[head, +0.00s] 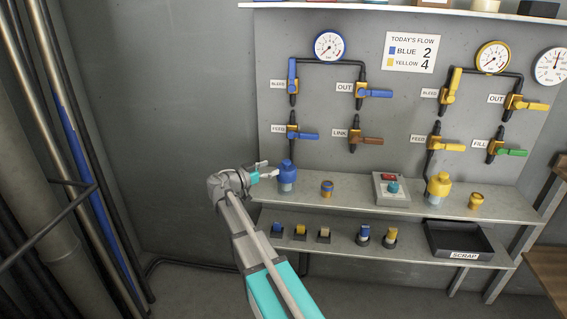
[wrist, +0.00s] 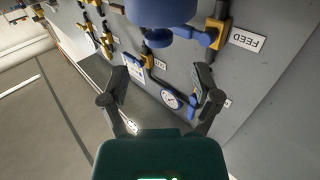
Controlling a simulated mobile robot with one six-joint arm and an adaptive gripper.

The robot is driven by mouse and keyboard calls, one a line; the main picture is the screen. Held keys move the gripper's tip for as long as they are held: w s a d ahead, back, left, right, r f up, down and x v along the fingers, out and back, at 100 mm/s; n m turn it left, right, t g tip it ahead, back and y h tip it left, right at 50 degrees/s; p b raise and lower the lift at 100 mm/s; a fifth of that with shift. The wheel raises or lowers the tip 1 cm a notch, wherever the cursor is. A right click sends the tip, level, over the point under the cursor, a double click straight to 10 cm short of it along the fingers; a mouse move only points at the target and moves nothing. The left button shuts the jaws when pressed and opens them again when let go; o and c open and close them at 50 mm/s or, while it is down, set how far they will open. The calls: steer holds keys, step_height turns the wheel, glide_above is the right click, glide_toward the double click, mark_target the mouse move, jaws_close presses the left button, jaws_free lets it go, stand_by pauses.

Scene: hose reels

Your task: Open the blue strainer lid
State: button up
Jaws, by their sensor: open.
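The blue strainer stands upright on the upper shelf in the head view, its blue lid (head: 287,169) on top of a pale lower part (head: 286,186). My gripper (head: 268,170) is just left of the lid, at about its height. In the wrist view my gripper (wrist: 160,78) is open, with nothing between the fingers. A large blue rounded part, apparently the lid (wrist: 162,10), is cut off by the top edge there, beyond the fingertips. I cannot tell from the head view whether a fingertip touches the lid.
A blue-handled FEED valve (head: 300,134) is on the wall above the strainer. Small parts and a SCRAP tray (head: 459,252) are below.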

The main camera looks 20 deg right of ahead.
mark_target(286, 161)
steer(key=shift+w+d, duration=0.2)
steer(key=shift+d, duration=0.95)
steer(key=shift+w+d, duration=0.25)
steer(key=shift+d, duration=0.95)
steer(key=shift+w+d, duration=0.2)
steer(key=shift+d, duration=0.95)
